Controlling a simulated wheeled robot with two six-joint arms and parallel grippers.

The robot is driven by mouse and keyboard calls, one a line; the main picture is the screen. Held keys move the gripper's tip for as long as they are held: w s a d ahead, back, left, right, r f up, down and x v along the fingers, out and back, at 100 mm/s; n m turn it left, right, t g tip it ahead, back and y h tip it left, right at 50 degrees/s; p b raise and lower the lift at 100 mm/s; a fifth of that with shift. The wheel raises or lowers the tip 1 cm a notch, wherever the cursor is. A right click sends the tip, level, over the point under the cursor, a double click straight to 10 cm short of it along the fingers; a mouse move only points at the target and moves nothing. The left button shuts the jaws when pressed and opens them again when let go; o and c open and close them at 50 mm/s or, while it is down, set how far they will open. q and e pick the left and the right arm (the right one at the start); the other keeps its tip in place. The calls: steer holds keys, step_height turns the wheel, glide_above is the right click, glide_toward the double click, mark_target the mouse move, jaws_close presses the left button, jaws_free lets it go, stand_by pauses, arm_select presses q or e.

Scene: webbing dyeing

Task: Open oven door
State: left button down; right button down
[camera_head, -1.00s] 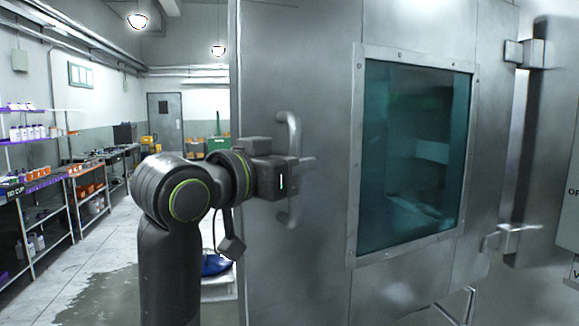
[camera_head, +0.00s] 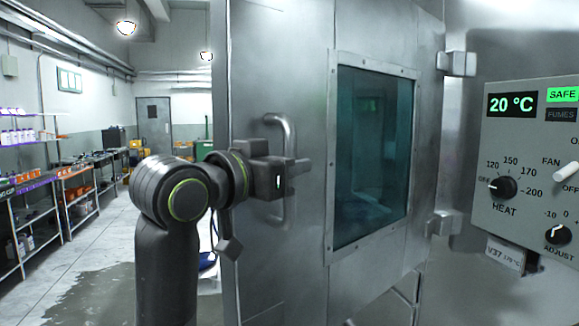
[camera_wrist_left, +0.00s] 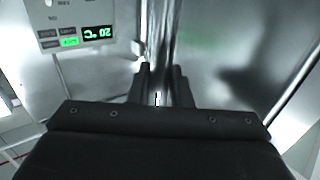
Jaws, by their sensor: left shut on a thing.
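The grey metal oven door (camera_head: 270,75) has a dark teal window (camera_head: 372,160) and a vertical bar handle (camera_head: 284,125) near its left edge. Its hinges (camera_head: 456,63) are on its right side. The door stands at an angle to the control panel's face, with its handle side nearer to me. My left gripper (camera_head: 280,180) is shut on the handle around mid-height. In the left wrist view the fingers (camera_wrist_left: 160,98) point at the metal surface, and the grip itself is hard to make out. My right gripper is not in view.
The control panel (camera_head: 530,160) at the right reads 20 °C and SAFE, with knobs. Shelves with bottles and bins (camera_head: 40,190) line the left wall. The floor (camera_head: 105,240) left of my arm is open, with a dark wet patch (camera_head: 110,290).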

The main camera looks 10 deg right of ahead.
arm_select(q)
steer(key=shift+r, duration=0.1)
steer(key=c, duration=1.7)
jaws_free()
steer(key=o, duration=0.3)
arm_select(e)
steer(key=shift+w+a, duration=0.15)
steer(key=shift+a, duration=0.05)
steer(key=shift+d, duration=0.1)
arm_select(q)
steer(key=shift+a, duration=0.1)
